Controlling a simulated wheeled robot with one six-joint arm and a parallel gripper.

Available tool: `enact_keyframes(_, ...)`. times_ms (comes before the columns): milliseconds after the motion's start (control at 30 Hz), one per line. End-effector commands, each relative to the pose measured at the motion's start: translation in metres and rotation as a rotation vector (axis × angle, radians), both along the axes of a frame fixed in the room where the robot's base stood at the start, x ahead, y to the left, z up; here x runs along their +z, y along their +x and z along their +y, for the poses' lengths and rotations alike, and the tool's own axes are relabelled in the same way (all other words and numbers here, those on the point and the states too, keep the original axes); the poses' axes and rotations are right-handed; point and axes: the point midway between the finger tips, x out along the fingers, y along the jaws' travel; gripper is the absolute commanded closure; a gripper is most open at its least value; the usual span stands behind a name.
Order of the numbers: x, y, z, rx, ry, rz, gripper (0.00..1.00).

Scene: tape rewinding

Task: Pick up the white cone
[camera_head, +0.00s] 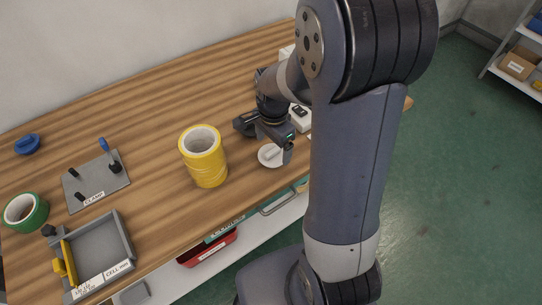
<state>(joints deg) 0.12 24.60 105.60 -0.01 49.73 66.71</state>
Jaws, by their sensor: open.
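The white cone (268,158) is on the wooden table near its front edge, right of the yellow tape rolls. It shows as a round white base with a narrower white part, partly hidden by my gripper. My gripper (270,143) is open, right at the cone and above it. I cannot tell from this view whether the fingers are around the cone or touching it.
A stack of yellow tape (209,167) stands left of the cone. Farther left are a grey clamp plate (97,183), a green tape roll (25,211), a blue object (27,145) and a grey tray (127,238). A white device (300,117) sits behind my gripper.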

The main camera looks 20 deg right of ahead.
Motion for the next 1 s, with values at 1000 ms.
enact_keyframes(1000,-0.043,0.004,0.002,0.0,0.0,0.001,0.46)
